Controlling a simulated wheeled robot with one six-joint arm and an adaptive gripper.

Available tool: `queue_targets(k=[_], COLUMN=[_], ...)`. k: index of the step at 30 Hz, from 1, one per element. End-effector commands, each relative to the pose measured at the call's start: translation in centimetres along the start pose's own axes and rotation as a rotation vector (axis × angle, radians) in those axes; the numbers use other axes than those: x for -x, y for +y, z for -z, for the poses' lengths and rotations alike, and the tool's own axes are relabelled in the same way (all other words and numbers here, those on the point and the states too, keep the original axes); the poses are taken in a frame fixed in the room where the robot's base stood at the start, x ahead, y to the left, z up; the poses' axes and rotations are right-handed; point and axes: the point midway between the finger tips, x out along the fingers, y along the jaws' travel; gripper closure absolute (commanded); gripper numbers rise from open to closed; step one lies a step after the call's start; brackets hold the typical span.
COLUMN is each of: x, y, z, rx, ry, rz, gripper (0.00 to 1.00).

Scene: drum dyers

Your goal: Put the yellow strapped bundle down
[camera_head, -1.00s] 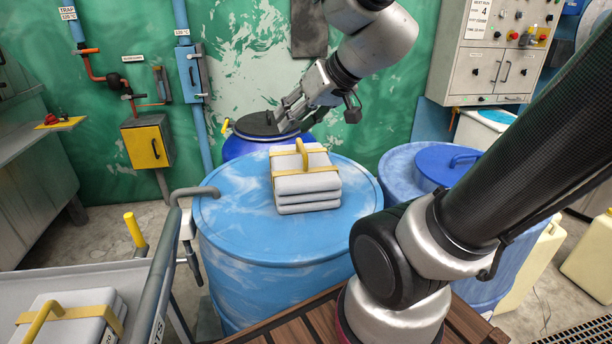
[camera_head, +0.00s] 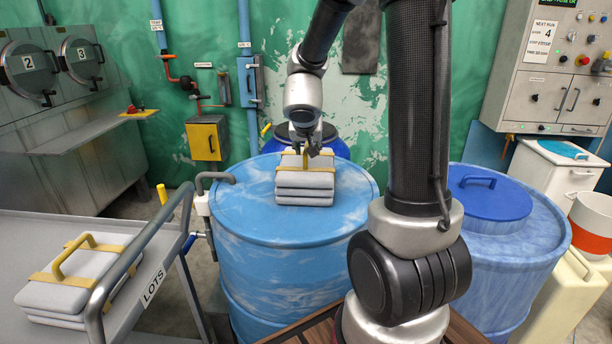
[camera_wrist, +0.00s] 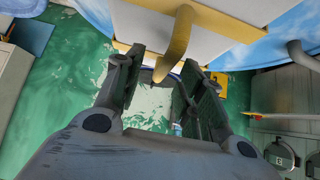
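A stacked grey bundle with yellow straps and a yellow handle (camera_head: 304,190) rests on the lid of the blue drum (camera_head: 250,215). My gripper (camera_head: 306,153) is at the top of this bundle, close to its handle. In the wrist view my gripper (camera_wrist: 155,68) has its two fingers apart, with the bundle's yellow handle (camera_wrist: 178,45) at the gap between the tips. Contact with the handle cannot be made out. A second yellow-strapped grey bundle (camera_head: 75,285) lies on the grey cart (camera_head: 45,232) at the left.
A dark-lidded blue drum (camera_head: 330,135) stands behind. A second drum with a blue lid (camera_head: 490,198) is to the right. The cart's rail (camera_head: 140,245) rises between the cart and the main drum. A yellow box (camera_head: 207,140) hangs on the wall.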

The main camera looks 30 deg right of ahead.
Motion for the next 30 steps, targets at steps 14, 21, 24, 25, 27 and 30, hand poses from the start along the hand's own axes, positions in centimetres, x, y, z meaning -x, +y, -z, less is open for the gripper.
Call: queue_targets(k=[14,21,24,25,27,30], x=[-4.3,-4.3,-4.3,-4.3,-4.3,-4.3], y=[-0.6,-0.6,-0.6,-0.6,-0.6,-0.6], z=[0.1,0.1,0.1,0.1,0.1,0.1], rx=[0.001,0.001,0.001,0.001,0.001,0.001], ry=[0.001,0.001,0.001,0.001,0.001,0.001], rz=[0.003,0.003,0.003,0.003,0.003,0.003], gripper=[0.61,0.90,1.00,1.00,1.00,1.00])
